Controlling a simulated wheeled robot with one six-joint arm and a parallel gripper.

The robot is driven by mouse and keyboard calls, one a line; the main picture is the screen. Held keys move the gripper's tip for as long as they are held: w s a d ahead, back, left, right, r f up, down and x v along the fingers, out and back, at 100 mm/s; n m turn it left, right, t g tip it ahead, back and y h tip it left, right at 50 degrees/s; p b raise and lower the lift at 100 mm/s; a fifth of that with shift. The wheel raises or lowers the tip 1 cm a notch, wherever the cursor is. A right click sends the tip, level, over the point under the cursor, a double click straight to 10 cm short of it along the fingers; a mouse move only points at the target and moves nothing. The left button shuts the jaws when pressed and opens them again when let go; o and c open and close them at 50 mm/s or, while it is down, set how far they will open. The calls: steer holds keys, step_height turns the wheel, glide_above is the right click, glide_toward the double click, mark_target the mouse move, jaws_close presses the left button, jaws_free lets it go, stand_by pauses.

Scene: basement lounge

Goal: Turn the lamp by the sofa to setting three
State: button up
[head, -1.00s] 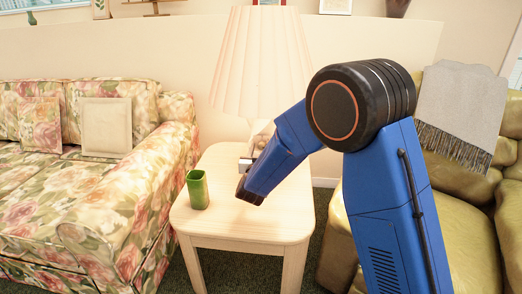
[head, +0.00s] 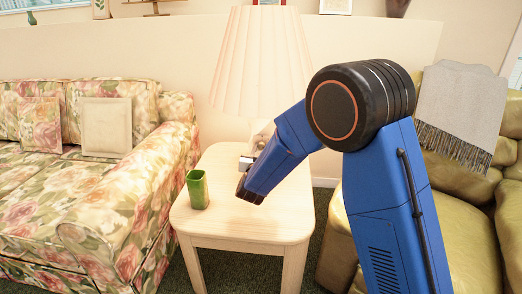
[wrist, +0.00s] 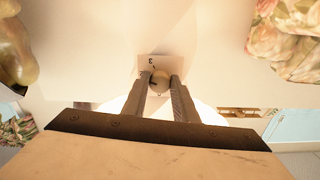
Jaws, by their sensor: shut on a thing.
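The lamp (head: 262,62) has a pleated cream shade and stands on a pale wooden side table (head: 255,226) by the floral sofa. In the wrist view its small round knob (wrist: 160,76) sits in front of a pale plate (wrist: 175,63) that bears a "3" above the knob. A dark mark shows near the knob's upper left; I cannot tell exactly where the knob points. My gripper (wrist: 159,88) is shut on the knob, one finger on each side. In the head view my arm hides most of the lamp's base and the knob.
A green cup (head: 197,190) stands on the table's left front, left of my gripper. The floral sofa (head: 120,190) is close on the left. An olive leather seat (head: 460,200) with a grey throw (head: 460,105) is on the right.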

steer(key=m, duration=0.4)
steer(key=shift+m, duration=2.3)
steer(key=o, duration=1.1)
steer(key=shift+c, duration=0.2)
steer(key=shift+s, duration=0.15)
steer(key=s, duration=1.7)
steer(key=shift+a, duration=0.35)
